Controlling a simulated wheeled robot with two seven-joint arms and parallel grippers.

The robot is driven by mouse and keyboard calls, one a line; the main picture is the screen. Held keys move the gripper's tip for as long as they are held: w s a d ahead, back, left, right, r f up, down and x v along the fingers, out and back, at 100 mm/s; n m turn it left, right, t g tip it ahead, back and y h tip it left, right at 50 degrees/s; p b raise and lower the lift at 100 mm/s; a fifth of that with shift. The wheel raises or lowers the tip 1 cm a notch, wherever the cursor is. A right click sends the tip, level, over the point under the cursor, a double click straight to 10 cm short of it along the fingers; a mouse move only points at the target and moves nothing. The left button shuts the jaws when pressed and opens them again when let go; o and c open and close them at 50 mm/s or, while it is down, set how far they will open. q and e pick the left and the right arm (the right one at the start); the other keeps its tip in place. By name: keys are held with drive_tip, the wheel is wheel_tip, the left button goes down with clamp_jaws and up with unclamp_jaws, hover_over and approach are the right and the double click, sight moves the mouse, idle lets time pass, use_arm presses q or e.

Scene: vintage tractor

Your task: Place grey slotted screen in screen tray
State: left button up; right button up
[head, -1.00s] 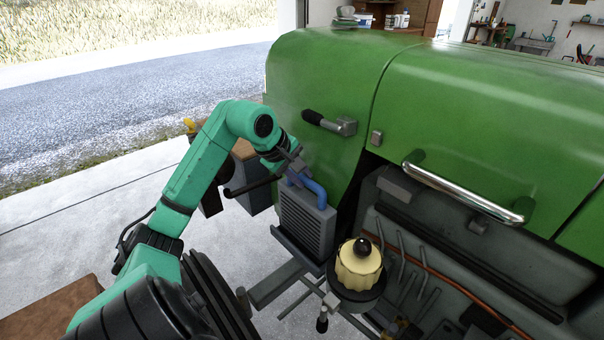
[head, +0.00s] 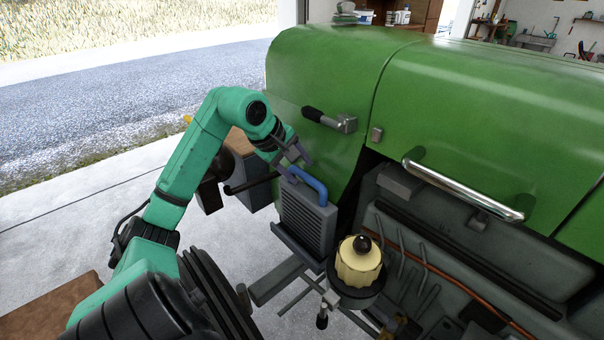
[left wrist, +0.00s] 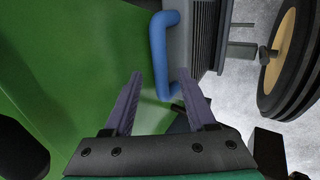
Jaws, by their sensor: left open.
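The grey slotted screen (head: 308,221) stands upright in the screen tray (head: 296,249) beside the green tractor hood, with a blue handle (head: 311,184) on its top. My left gripper (head: 297,163) is open just above and behind the blue handle, apart from it. In the left wrist view the two purple-grey fingers (left wrist: 160,100) are spread with nothing between their tips. The blue handle (left wrist: 158,50) lies ahead of them, with part of the slotted screen (left wrist: 203,38) at its right. My right gripper is not in view.
The green hood (head: 470,110) is close to my left gripper, with a black-gripped latch (head: 328,121) on it. A cream-topped filter bowl (head: 358,262) stands right of the tray. Open concrete floor (head: 90,200) lies to the left.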

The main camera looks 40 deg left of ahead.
use_arm(q)
drive_tip(key=b+v, duration=0.1)
drive_tip(key=v, duration=0.8)
drive_tip(key=shift+s+r, duration=0.15)
drive_tip(key=shift+r, duration=0.1)
drive_tip(key=shift+r, duration=0.1)
